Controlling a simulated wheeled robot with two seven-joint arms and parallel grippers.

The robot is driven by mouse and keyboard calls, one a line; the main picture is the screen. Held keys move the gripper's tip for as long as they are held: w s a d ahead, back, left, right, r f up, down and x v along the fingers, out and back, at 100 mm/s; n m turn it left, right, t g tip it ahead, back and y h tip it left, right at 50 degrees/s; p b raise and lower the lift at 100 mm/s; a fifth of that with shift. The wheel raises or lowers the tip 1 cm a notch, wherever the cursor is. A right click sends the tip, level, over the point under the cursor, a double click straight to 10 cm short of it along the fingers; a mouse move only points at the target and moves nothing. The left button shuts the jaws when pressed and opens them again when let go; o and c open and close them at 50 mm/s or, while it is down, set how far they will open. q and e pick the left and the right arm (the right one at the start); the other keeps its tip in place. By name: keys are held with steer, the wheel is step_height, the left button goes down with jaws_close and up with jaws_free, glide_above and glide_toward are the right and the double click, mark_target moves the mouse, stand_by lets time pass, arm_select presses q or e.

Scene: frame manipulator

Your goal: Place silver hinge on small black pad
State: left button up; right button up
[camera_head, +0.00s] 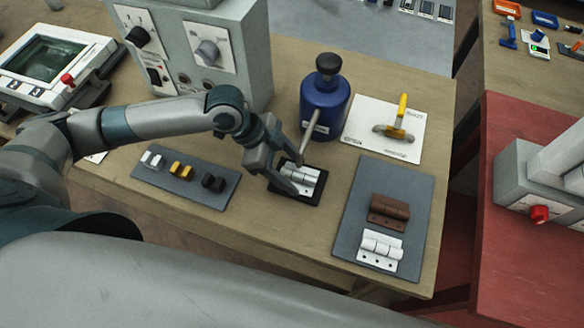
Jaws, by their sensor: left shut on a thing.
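The silver hinge (303,176) is at the small black pad (302,200), over its middle. I cannot tell whether it rests on the pad or is held just above it. My left gripper (291,181) reaches down from the left and is shut on the silver hinge. Its fingers hide the hinge's left side and part of the pad. My right gripper is not in view.
To the right a grey mat (352,225) holds a brown hinge (389,211) and a white hinge (380,251). A blue bottle (324,108) stands close behind the pad. A grey mat with small clips (182,172) lies left. A grey machine (205,60) stands behind my arm.

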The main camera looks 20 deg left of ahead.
arm_select(q)
steer(key=o, duration=1.1)
steer(key=shift+f, duration=0.1)
steer(key=shift+b+v, duration=1.55)
steer(key=shift+v, duration=4.55)
